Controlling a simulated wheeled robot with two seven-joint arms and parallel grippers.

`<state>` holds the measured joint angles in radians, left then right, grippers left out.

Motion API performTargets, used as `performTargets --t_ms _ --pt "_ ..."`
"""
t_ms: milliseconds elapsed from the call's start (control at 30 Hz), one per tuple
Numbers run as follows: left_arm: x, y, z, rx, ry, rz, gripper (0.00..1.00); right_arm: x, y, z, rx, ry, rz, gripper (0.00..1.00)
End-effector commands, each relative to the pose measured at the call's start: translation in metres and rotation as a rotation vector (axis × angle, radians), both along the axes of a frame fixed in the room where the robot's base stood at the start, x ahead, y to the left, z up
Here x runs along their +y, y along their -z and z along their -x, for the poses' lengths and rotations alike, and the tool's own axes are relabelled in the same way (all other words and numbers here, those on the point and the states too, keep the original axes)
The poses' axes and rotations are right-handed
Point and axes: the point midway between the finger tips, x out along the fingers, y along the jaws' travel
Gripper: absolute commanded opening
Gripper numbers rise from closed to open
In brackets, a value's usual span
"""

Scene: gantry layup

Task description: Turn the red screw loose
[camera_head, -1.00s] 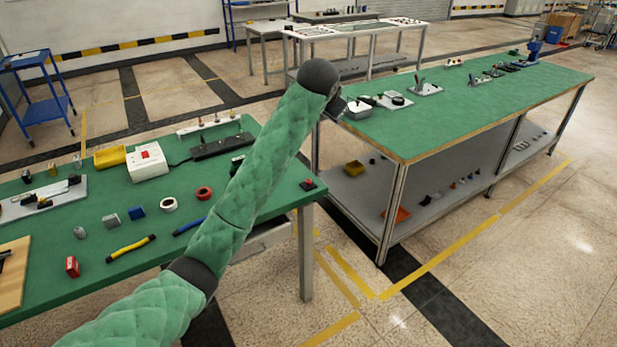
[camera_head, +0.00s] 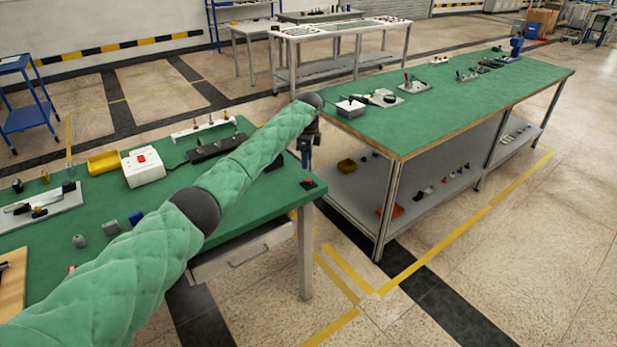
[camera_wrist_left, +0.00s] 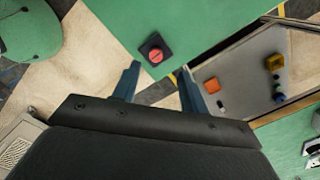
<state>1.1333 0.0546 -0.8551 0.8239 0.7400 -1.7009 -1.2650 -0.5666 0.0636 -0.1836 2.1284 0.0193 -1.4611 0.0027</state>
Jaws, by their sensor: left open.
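The red screw (camera_head: 308,183) sits on a small dark square base at the right corner of the near green table. In the left wrist view the red screw (camera_wrist_left: 156,56) shows as a round red head with a slot, on its black base. My left gripper (camera_head: 306,164) hangs pointing down just above that corner, over the screw. In the left wrist view its two blue-grey fingers (camera_wrist_left: 158,74) are spread apart with nothing between them, and the screw lies just beyond the fingertips, between their lines. My right gripper is not in view.
The near green table (camera_head: 240,215) holds a white box with a red button (camera_head: 143,166), a yellow bin (camera_head: 104,162) and a dark strip (camera_head: 215,147). A second green table (camera_head: 450,110) with a lower shelf stands to the right, across a gap of floor.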

Motion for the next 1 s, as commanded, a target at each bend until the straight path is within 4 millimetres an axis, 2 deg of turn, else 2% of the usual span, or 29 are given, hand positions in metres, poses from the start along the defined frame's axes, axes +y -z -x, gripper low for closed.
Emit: performTargets --t_ms 300,567,667,1000 --pt "-0.005 0.003 0.004 0.034 0.382 0.029 0.43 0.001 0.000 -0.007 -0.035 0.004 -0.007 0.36" --pt "-0.005 0.007 0.005 0.036 0.481 0.026 0.43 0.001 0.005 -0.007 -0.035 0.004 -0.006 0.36" --pt "-0.005 0.016 0.005 0.036 0.481 0.026 0.43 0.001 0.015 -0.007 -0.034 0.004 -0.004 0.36" --pt "-0.005 0.060 0.005 0.037 0.479 0.025 0.43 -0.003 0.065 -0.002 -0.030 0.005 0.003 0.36"
